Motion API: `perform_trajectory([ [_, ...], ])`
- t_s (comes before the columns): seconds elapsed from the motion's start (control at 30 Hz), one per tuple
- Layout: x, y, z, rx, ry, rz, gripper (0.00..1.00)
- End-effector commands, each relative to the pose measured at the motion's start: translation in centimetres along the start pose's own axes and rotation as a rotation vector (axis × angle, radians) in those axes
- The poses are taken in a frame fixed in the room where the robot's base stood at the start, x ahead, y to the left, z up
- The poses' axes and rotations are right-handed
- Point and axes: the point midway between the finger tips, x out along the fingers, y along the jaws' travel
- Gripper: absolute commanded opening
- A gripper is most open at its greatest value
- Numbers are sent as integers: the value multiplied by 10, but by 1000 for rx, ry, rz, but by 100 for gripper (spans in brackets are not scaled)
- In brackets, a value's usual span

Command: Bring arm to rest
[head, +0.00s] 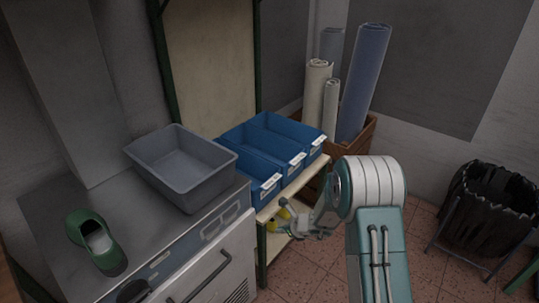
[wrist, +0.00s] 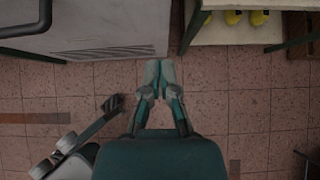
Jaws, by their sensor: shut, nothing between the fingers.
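My arm (head: 378,225) rises at the right of the head view, its white joint on top and its far part folded down beyond it. My gripper (wrist: 158,72) points at the tiled floor in the wrist view, its two fingertips together and empty. In the head view the gripper end (head: 297,225) is partly hidden near the shelf front, so its fingers are not clear there. Nothing touches the fingertips in the wrist view.
A metal counter (head: 50,205) bears a grey bin (head: 185,175) and a green shoe (head: 96,243). Blue bins (head: 262,185) stand on a shelf (head: 263,213) holding yellow lasts (wrist: 259,18) below. Fabric rolls (head: 362,80) and a black waste bin (head: 490,205) stand right. Floor (wrist: 240,105) is open below.

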Motion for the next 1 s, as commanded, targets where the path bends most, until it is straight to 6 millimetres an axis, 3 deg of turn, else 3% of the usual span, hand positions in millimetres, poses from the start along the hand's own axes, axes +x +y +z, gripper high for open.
perform_trajectory([
  [0.17, -20, 4, 20, -99, -14, 12, 0],
  [0.4, -97, 35, 78, -504, -33, 68, 0],
  [0.53, -140, 56, 97, -729, -27, 94, 0],
  [0.73, -205, 90, 112, -1070, 8, 129, 0],
  [1.0, -285, 134, 106, -1512, 111, 175, 0],
])
